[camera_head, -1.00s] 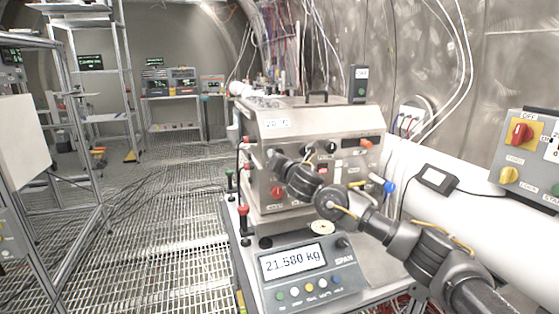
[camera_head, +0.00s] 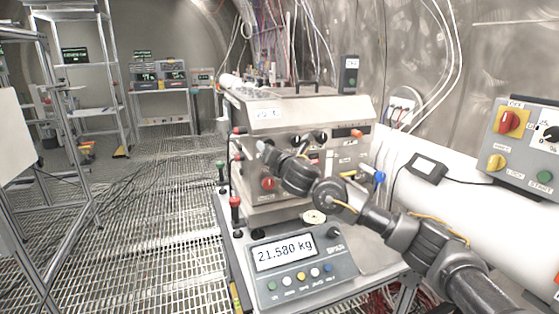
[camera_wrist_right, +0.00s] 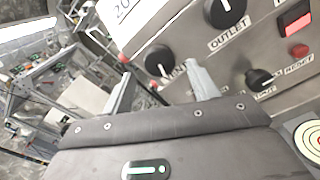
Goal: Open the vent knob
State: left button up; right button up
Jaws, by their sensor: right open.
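The vent knob (camera_wrist_right: 158,60) is a round black knob with a white mark on the steel front panel, in the right wrist view. Its label beside it is partly covered by a finger. My right gripper (camera_wrist_right: 158,74) is open and empty, and the knob appears in the gap between its fingertips. I cannot tell whether the fingers are level with the knob or short of it. My left gripper is not in view.
The outlet knob (camera_wrist_right: 226,11) is up and right of the vent knob, and another black knob (camera_wrist_right: 260,78) is to its right. A scale display (camera_head: 286,252) stands below my right arm. A red knob (camera_head: 268,183) is low on the machine. Grating floor lies open at left.

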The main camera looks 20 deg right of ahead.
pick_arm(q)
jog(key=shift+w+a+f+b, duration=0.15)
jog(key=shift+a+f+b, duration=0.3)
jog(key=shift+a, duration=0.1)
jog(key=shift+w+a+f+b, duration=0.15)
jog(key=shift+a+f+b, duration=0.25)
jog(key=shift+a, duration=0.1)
pick_arm(e)
jog(key=s, duration=0.8)
jog(key=shift+s+d, duration=0.15)
jog(key=shift+d, duration=0.15)
jog(key=shift+d, duration=0.1)
